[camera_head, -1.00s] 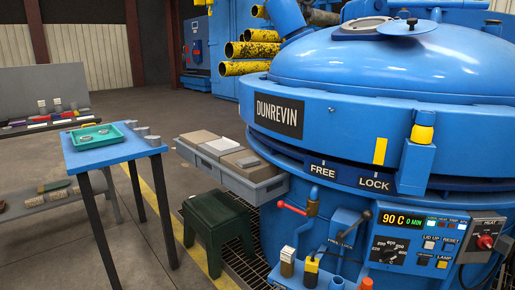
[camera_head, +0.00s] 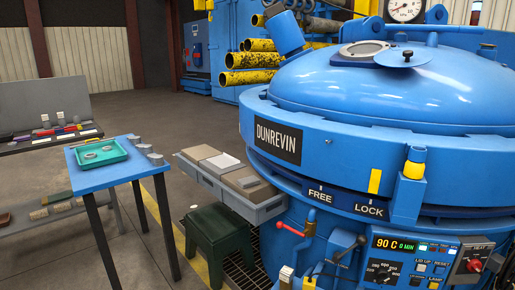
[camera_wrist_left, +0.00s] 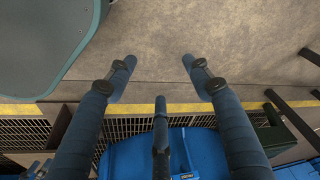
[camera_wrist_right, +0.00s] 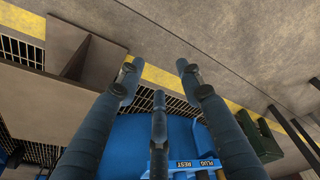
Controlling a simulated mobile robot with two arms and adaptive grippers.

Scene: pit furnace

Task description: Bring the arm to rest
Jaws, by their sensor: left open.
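Neither of my grippers shows in the head view. In the right wrist view my right gripper (camera_wrist_right: 158,64) is also spread and empty, over the floor by the yellow line and a floor grating. Neither gripper touches anything that I can see.
The blue furnace (camera_head: 330,105) fills the right, with its control panel (camera_head: 420,262) in front. A grey bin (camera_head: 228,192), a green stool (camera_head: 219,235) and a blue table (camera_head: 143,171) with a green tray (camera_head: 122,150) stand left of it.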

